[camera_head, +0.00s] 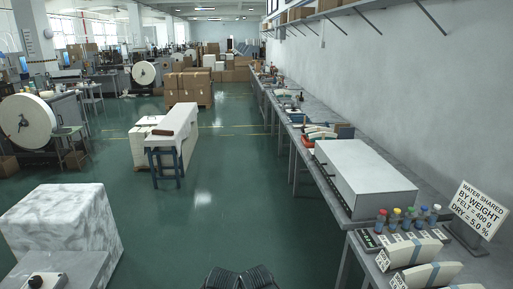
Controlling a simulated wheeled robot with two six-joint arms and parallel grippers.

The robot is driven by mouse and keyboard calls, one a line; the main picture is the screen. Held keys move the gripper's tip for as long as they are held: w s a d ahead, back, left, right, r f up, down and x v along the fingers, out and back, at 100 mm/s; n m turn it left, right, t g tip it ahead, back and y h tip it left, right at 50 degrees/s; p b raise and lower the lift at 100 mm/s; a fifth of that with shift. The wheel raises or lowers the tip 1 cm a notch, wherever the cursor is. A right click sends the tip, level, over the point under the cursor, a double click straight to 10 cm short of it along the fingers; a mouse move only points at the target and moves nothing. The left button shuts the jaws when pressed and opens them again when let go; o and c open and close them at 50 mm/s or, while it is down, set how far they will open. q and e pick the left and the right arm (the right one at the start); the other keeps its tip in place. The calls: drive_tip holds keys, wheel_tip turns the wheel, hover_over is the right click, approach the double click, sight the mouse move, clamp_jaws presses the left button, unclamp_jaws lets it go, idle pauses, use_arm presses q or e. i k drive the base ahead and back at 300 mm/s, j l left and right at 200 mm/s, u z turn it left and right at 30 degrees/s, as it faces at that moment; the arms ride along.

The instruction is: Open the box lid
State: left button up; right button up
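A long pale grey box (365,174) lies on the workbench along the right wall. Its top is flat and looks closed, and its left side is in dark shade. I cannot make out a lid seam or handle.
Bottles with coloured caps (408,216), white curved pieces (415,254) and a sign (478,210) stand near the box. A marbled white block (62,218) is at left. A white table (165,138) and stacked cartons (188,88) stand farther off. Green floor between is clear.

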sight(354, 168)
drive_tip(key=i+l, duration=0.1)
drive_tip(key=i, duration=1.6)
drive_tip(key=i+u, duration=0.35)
drive_tip(key=i, duration=0.5)
drive_tip(key=i+j+z, duration=0.2)
drive_tip(key=i+z, duration=0.2)
drive_tip(key=i+j+z, duration=0.1)
drive_tip(key=z, duration=0.3)
drive_tip(key=j+z, duration=0.15)
drive_tip(key=z, duration=0.2)
drive_tip(key=i+j+z, duration=0.1)
drive_tip(key=z, duration=0.3)
drive_tip(key=k+j+z, duration=0.1)
drive_tip(key=j+z, duration=0.15)
drive_tip(key=z, duration=0.15)
drive_tip(key=k+j+z, duration=0.1)
drive_tip(key=j+z, duration=0.15)
drive_tip(key=z, duration=0.15)
drive_tip(key=k+j+z, duration=0.15)
drive_tip(key=z, duration=0.25)
